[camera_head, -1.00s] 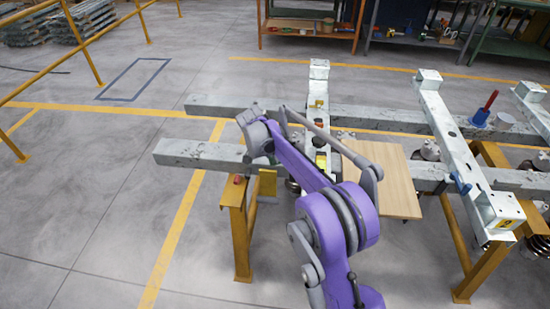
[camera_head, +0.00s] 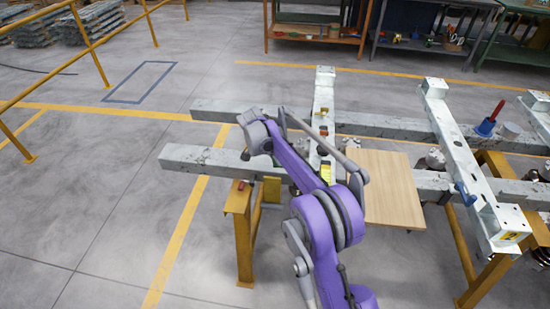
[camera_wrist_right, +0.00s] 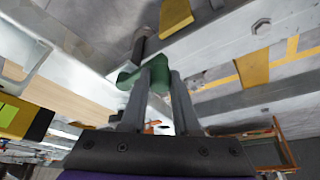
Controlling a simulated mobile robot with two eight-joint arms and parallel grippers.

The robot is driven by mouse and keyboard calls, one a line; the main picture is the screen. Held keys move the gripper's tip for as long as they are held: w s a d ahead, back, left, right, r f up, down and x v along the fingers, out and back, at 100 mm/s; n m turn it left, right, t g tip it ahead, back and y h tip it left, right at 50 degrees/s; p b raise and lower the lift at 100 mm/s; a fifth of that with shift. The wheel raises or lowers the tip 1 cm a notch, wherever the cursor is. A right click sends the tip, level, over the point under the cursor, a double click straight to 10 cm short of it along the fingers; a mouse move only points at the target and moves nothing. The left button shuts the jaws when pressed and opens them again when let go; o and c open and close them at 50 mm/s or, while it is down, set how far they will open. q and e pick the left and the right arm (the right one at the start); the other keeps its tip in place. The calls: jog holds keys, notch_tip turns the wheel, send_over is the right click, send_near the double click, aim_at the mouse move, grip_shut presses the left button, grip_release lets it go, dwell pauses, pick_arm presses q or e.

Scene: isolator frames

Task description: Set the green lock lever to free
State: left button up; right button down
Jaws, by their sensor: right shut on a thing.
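The green lock lever (camera_wrist_right: 128,77) shows in the right wrist view, beside a dark bolt and a pale metal beam. My right gripper (camera_wrist_right: 158,74) is shut on the lever, with its two grey fingers on either side of the green part. The fingers hide part of the lever, and I cannot tell its exact setting. In the head view my purple right arm reaches up and left over the frame, and the lever cannot be made out there. My left gripper is not in view.
Long grey beams (camera_head: 205,160) and a pale crossbeam (camera_head: 323,95) lie around my arm. A wooden board (camera_head: 385,190) is right of it. A yellow stand (camera_head: 243,235) is below left. Yellow blocks (camera_wrist_right: 253,68) sit near the gripper.

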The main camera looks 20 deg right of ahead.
jog(key=c, duration=0.7)
grip_release()
jog(key=v, duration=1)
jog(key=shift+a+r+p, duration=0.15)
jog(key=shift+r+p, duration=0.15)
jog(key=shift+r, duration=0.05)
